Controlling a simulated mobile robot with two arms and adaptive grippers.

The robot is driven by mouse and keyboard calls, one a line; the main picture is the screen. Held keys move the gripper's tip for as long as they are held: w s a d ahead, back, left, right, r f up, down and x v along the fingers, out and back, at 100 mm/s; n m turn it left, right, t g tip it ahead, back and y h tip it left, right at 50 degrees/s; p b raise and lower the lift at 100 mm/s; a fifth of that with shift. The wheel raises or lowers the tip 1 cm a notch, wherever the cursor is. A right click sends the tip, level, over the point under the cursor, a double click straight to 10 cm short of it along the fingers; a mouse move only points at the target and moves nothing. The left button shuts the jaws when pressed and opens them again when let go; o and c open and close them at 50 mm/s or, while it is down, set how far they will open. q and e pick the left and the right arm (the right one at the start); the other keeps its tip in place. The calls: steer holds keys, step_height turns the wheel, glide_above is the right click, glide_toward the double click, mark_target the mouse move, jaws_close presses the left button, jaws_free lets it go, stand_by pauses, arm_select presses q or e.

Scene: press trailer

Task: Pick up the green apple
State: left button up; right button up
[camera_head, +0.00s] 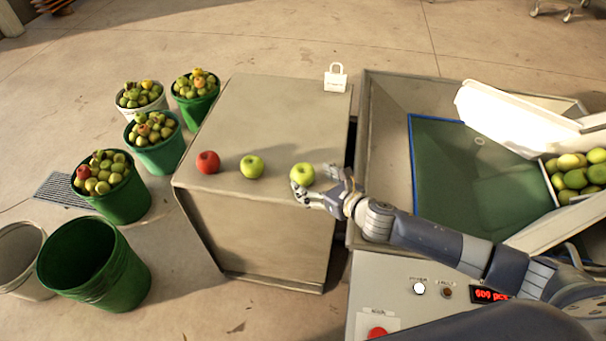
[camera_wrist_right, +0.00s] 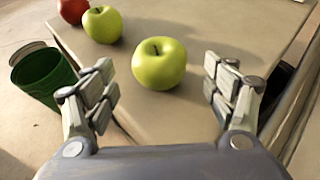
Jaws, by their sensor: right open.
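A green apple (camera_head: 302,174) sits on the near right part of a grey-beige box top (camera_head: 270,120). My right gripper (camera_head: 314,186) is beside it, with its fingers at the apple's near right side. In the right wrist view the gripper (camera_wrist_right: 162,95) is open, and the same apple (camera_wrist_right: 159,63) lies ahead between the fingertips, apart from both. A second green apple (camera_head: 252,166) stands to its left; it also shows in the right wrist view (camera_wrist_right: 103,25). A red apple (camera_head: 208,162) is farther left, partly cut off in the wrist view (camera_wrist_right: 73,10). My left gripper is not in view.
Buckets full of apples, such as a green one (camera_head: 124,205), stand left of the box, with an empty green bucket (camera_head: 112,278) nearer. A small white tag-like object (camera_head: 335,78) stands at the box's back right. A metal trough (camera_head: 385,110) and control panel (camera_head: 375,290) lie right.

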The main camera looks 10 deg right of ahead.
mark_target(309, 178)
steer(key=shift+w+a+f, duration=0.1)
steer(key=shift+w+a, duration=0.05)
steer(key=shift+w, duration=0.25)
steer(key=x, duration=0.4)
steer(key=shift+a+p, duration=0.2)
steer(key=shift+p, duration=0.15)
steer(key=shift+w+f, duration=0.1)
steer(key=shift+w, duration=0.1)
steer(key=shift+a, duration=0.1)
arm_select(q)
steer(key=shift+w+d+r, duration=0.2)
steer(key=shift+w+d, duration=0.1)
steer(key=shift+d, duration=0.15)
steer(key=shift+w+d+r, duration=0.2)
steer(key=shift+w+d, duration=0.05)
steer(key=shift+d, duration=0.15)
arm_select(e)
steer(key=c, duration=1.2)
